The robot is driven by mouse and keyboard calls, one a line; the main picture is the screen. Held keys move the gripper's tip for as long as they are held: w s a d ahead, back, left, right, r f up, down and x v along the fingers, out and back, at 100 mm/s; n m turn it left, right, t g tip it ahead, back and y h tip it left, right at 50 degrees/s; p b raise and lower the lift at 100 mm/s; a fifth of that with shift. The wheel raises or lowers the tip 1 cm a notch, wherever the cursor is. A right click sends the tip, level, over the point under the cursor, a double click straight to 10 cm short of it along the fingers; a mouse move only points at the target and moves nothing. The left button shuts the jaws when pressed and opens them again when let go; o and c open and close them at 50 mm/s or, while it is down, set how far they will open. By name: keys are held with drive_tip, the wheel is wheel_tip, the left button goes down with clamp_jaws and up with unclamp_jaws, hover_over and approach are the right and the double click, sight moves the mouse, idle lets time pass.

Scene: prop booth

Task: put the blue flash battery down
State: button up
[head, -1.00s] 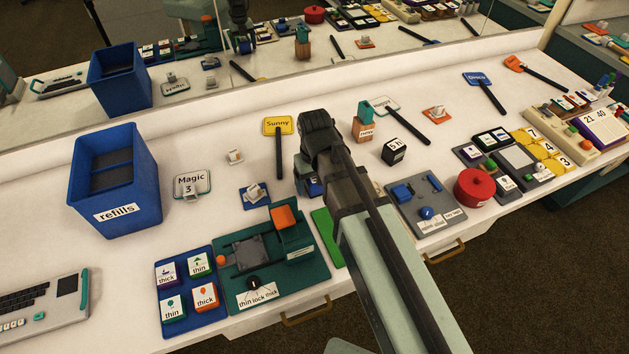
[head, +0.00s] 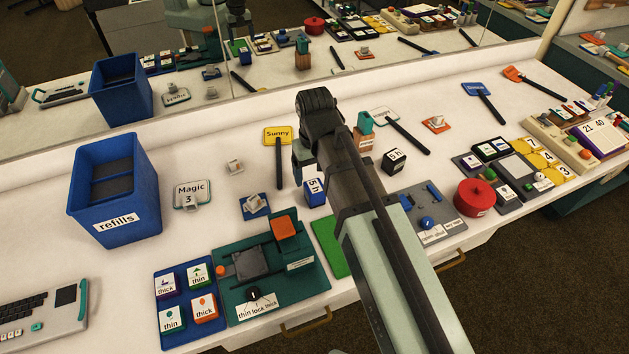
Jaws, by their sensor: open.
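The blue flash battery (head: 314,192), with a white "5 h" label, stands on the white table just right of the yellow Sunny sign. My gripper (head: 304,170) is open, beside and slightly behind the battery, apart from it. One finger shows, and the rest is hidden behind my wrist and arm. A black battery (head: 395,160) with a similar white label stands on the table to the right of my arm.
The yellow Sunny sign (head: 278,135) lies close to the left. A small green mat (head: 330,245) lies in front, partly under my arm. A blue refills bin (head: 115,190) stands at the left. A teal machine (head: 265,300) sits in front. A mirror runs along the back.

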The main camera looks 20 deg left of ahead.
sight(315, 186)
drive_tip(key=shift+r, duration=2)
